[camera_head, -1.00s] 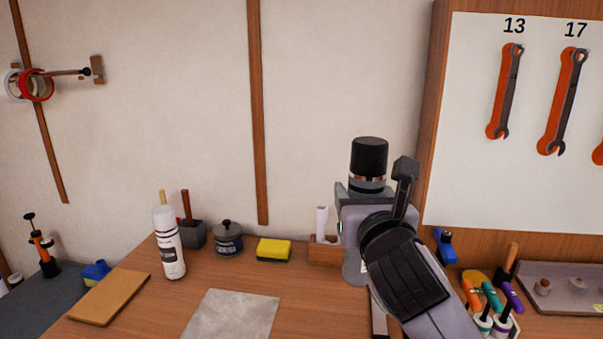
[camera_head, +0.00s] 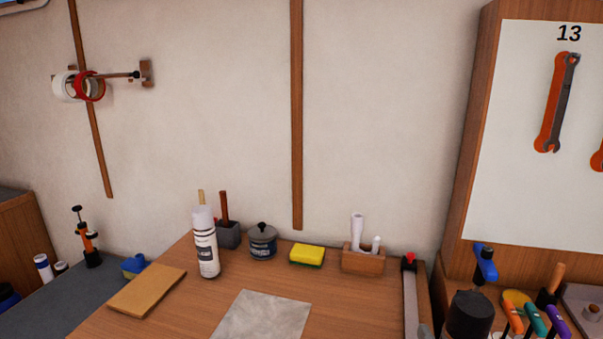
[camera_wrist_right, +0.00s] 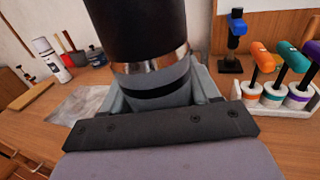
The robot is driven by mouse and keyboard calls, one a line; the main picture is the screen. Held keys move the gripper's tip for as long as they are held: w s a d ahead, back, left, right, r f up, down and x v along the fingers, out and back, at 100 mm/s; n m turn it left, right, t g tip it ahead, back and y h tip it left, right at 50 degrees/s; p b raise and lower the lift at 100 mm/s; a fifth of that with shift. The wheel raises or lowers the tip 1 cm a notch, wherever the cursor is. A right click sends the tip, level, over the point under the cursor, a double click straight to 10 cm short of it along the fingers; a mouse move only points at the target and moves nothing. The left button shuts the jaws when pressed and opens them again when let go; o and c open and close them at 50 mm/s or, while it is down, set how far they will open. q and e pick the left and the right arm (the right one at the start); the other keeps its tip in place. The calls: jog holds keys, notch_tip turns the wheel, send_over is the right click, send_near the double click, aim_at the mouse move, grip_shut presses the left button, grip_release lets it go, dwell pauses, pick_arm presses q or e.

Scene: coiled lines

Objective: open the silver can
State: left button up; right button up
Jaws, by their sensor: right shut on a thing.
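The silver can (camera_wrist_right: 155,80) fills the upper middle of the right wrist view. It has a tall black cap, a shiny metal band below it and a grey body with a black stripe. My right gripper (camera_wrist_right: 166,101) is shut around its body, and the cap is on. In the head view only the black cap of the can (camera_head: 468,314) shows, upright at the bottom right edge. The lower part of the can is hidden by my gripper. My left gripper is in neither view.
A white bottle (camera_head: 206,245), a dark lidded pot (camera_head: 262,243), a yellow sponge (camera_head: 307,256) and a wooden holder (camera_head: 363,261) stand along the bench's back. A grey sheet (camera_head: 262,316) lies in front. Coloured-handled tools (camera_head: 533,320) and a blue-topped tool (camera_head: 485,263) stand at right.

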jog(key=shift+s+d+f, duration=0.15)
jog(key=shift+s+f, duration=0.05)
jog(key=shift+s, duration=0.3)
